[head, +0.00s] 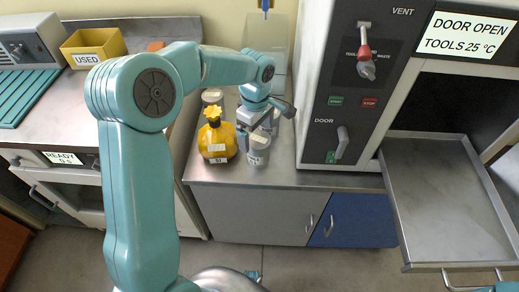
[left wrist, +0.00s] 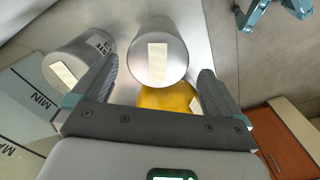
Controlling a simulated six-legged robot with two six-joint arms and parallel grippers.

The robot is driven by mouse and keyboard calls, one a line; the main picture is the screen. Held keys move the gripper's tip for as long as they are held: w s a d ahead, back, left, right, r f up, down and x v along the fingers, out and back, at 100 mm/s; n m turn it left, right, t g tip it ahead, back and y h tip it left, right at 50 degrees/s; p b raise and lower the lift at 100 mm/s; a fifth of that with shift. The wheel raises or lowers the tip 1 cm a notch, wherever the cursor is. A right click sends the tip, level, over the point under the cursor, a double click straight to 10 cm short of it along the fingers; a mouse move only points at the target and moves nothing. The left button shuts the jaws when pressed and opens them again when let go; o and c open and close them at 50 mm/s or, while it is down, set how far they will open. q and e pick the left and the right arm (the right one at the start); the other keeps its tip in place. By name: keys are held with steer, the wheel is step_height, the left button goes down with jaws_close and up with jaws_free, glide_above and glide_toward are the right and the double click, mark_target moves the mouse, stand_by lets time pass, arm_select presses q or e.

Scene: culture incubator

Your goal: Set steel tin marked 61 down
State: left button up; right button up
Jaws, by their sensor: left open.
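My left gripper (head: 262,122) is open above the steel counter, reaching down from the left. A grey steel tin (head: 258,151) stands upright just below and in front of it. In the left wrist view this tin (left wrist: 160,75) shows beyond and between the spread fingers, with a pale label on its lid. The fingers do not visibly press on it. A second steel tin (left wrist: 68,68) stands left of it there, with dark print on its side. I cannot read clearly which tin bears 61. My right gripper is not in view.
A yellow bottle (head: 217,143) stands close left of the front tin, with another grey tin (head: 212,96) behind it. The incubator (head: 347,90) rises to the right, with its steel tray (head: 440,190) out. Bare counter (head: 290,177) shows right of the tin.

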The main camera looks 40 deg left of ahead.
arm_select(q)
step_height(320, 180, down, 2)
steer(key=shift+s+d+f, duration=0.1)
steer(key=shift+d+f, duration=0.05)
steer(key=shift+f, duration=0.1)
steer(key=f, duration=0.4)
steer(key=shift+w+d+f, duration=0.1)
steer(key=shift+w+f, duration=0.1)
steer(key=shift+f, duration=0.1)
steer(key=shift+c, duration=0.3)
steer(key=shift+r, duration=0.15)
steer(key=c, duration=1.3)
